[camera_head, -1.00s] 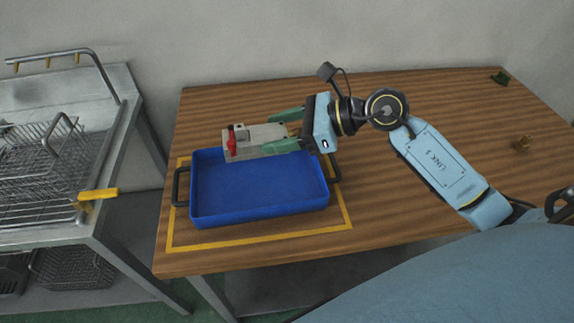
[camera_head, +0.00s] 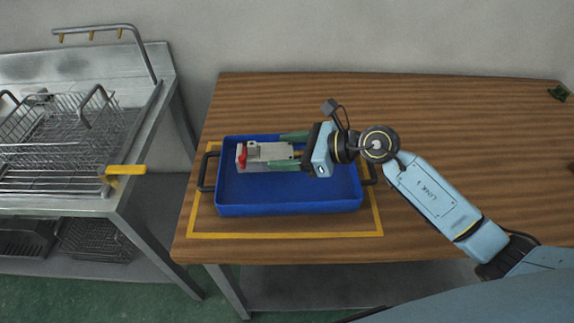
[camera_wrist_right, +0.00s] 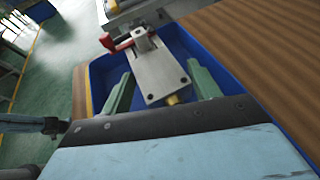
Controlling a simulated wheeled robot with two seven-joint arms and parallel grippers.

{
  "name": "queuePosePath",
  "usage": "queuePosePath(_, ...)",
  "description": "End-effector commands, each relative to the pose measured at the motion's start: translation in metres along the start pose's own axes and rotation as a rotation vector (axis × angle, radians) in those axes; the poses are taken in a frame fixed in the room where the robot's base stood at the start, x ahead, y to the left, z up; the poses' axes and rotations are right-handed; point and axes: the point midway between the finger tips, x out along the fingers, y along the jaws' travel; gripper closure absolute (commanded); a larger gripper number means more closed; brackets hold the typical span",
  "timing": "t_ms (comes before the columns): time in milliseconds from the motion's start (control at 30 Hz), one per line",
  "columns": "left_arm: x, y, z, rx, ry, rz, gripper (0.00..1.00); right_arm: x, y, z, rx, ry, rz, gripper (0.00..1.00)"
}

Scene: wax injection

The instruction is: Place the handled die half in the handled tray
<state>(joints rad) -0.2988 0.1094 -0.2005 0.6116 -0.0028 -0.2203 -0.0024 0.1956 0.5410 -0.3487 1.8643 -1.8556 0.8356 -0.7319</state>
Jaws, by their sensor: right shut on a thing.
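The handled die half is a grey metal block (camera_head: 270,153) with a red handle at its left end. It also shows in the wrist view (camera_wrist_right: 158,72), with the red handle at its far end. My right gripper (camera_head: 291,151) is shut on it, with green fingers along both sides. The handled tray (camera_head: 290,207) is blue with black handles at both ends. The block is over the rear left part of the tray, inside the rim outline in the head view. I cannot tell whether it touches the floor. My left gripper is not in view.
A yellow outline (camera_head: 290,235) surrounds the tray on the wooden table (camera_head: 460,110). A steel bench (camera_head: 155,110) with wire baskets (camera_head: 75,135) stands at the left, across a gap. The table's middle right is clear.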

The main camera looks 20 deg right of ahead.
Motion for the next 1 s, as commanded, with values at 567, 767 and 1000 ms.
queuePosePath(567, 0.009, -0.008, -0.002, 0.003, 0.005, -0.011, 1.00, 0.015, -0.001, -0.034, -0.002, -0.006, -0.002, 0.84)
queuePosePath(767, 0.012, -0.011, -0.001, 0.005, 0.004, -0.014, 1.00, 0.016, -0.001, -0.038, -0.002, -0.005, -0.002, 0.84)
queuePosePath(1000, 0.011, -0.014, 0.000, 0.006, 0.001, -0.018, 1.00, 0.016, 0.000, -0.039, 0.000, -0.001, -0.001, 0.16)
